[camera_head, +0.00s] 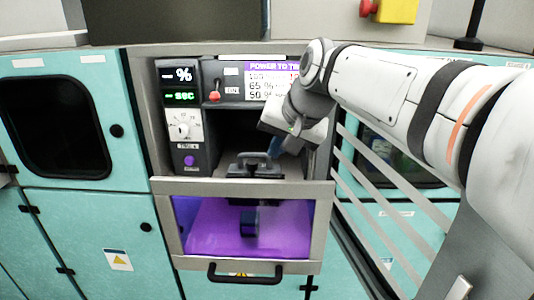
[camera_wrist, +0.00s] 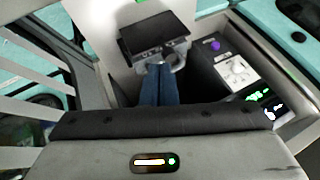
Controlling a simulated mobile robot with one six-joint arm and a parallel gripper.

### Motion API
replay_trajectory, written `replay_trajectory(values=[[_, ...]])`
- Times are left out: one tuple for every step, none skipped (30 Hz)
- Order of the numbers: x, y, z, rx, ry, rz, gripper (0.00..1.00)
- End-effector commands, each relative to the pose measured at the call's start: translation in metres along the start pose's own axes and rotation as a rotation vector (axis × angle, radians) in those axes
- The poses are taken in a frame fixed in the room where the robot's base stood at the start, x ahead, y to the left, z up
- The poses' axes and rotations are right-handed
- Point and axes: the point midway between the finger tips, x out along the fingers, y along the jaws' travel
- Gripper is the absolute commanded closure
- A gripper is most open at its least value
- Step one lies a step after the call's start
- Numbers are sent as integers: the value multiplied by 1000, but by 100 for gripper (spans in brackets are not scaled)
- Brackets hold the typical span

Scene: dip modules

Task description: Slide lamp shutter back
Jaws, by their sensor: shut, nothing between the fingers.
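What looks like the lamp shutter is a black plate with a raised handle (camera_head: 254,158), low in the open metal bay. My gripper (camera_head: 274,150) reaches into the bay from the upper right. Its blue fingers (camera_wrist: 160,70) are together and empty, close to the handle; I cannot tell whether they touch it. The lower window (camera_head: 205,228) below glows purple, with a small dark object inside.
A control panel (camera_head: 183,120) with a dial, purple button and displays stands left of the bay; it also shows in the wrist view (camera_wrist: 235,70). A red-knobbed switch (camera_head: 214,94) is above. The bay's metal side walls are close around my gripper. Slanted bars stand at right.

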Motion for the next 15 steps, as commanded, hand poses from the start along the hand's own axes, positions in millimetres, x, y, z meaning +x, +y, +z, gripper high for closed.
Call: replay_trajectory(values=[[9, 5, -6, 26, 20, -1, 100], [13, 7, -10, 41, 31, -2, 100], [17, 9, -15, 60, 46, -4, 100], [19, 10, -18, 69, 54, -6, 100], [21, 10, -20, 75, 60, -7, 100], [24, 11, -22, 80, 63, -7, 100], [27, 11, -22, 82, 64, -8, 100], [30, 11, -23, 82, 64, -7, 100], [36, 11, -23, 82, 62, -7, 100], [40, 10, -23, 82, 62, -7, 100], [45, 10, -23, 82, 62, -7, 100], [53, 10, -24, 82, 61, -7, 100], [59, 10, -24, 82, 60, -6, 100], [65, 10, -25, 82, 61, -7, 100], [72, 10, -25, 83, 60, -6, 100]])
